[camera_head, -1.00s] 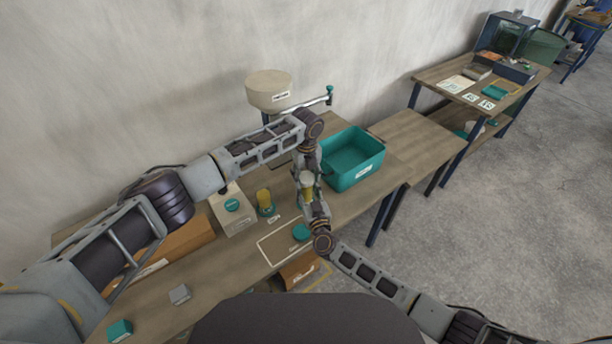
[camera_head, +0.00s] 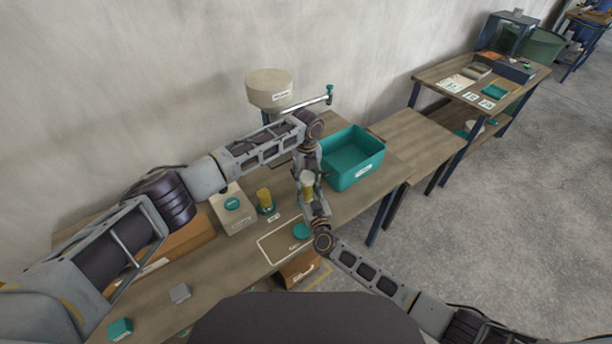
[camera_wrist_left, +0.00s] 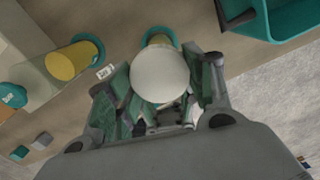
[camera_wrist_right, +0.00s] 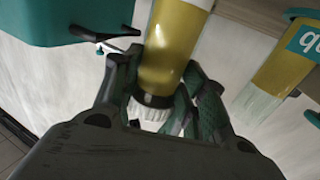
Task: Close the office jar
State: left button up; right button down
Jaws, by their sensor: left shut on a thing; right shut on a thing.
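The jar is a yellow cylinder standing upright on the near table, in the middle of the head view (camera_head: 308,191). A cream round lid (camera_wrist_left: 160,75) is at its top, between the fingers of my left gripper (camera_wrist_left: 165,105), which is shut on it. The left wrist view shows part of the yellow jar behind the lid. My right gripper (camera_wrist_right: 162,100) is shut on the yellow jar body (camera_wrist_right: 172,45) from the side. A dark ring and a whitish part show at the jar's end between its fingers. Whether the lid is fully seated is hidden.
A second yellow cylinder on a teal base (camera_head: 264,199) stands to the left. A teal bin (camera_head: 353,160) is close on the right.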

pick_arm(q)
jog(key=shift+s+a+f, duration=0.15)
jog(key=shift+a+f, duration=0.05)
jog(key=shift+f, duration=0.3)
jog(key=shift+r, duration=0.15)
jog(key=shift+d+r, duration=0.15)
jog(key=shift+r, duration=0.1)
jog(key=shift+r, duration=0.55)
dwell(1.2)
jog(key=shift+f, duration=0.45)
dwell(0.6)
jog(key=shift+f, duration=0.6)
dwell(0.4)
jog(key=shift+o, duration=0.9)
jog(key=o, duration=0.7)
